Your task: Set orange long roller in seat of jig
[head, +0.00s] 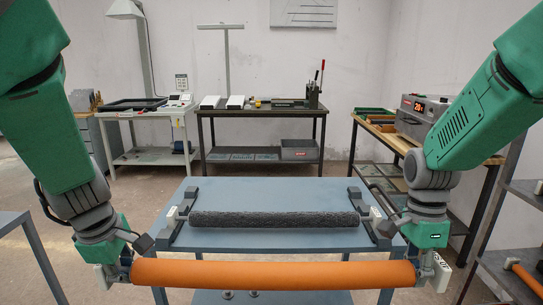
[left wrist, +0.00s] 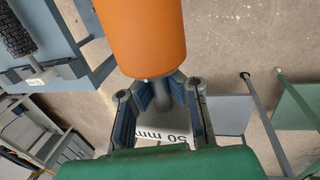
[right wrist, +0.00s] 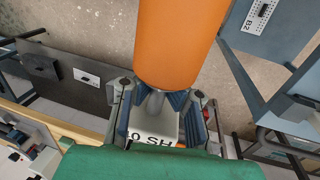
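The long orange roller (head: 275,273) is held level in the air, in front of the near edge of the blue-grey table. My left gripper (head: 122,265) is shut on its left grey end shaft, seen in the left wrist view (left wrist: 158,92). My right gripper (head: 425,267) is shut on its right end shaft, seen in the right wrist view (right wrist: 155,103). The jig appears as two dark end rails, left (head: 181,212) and right (head: 368,212), on the table. A dark rough roller (head: 274,219) lies across them. The orange roller is apart from the rails.
The blue-grey table (head: 270,190) has bare top behind and in front of the dark roller. A shelf rack (head: 520,195) stands close on the right, with another orange roller partly visible. Benches with equipment stand along the back wall, beyond open floor.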

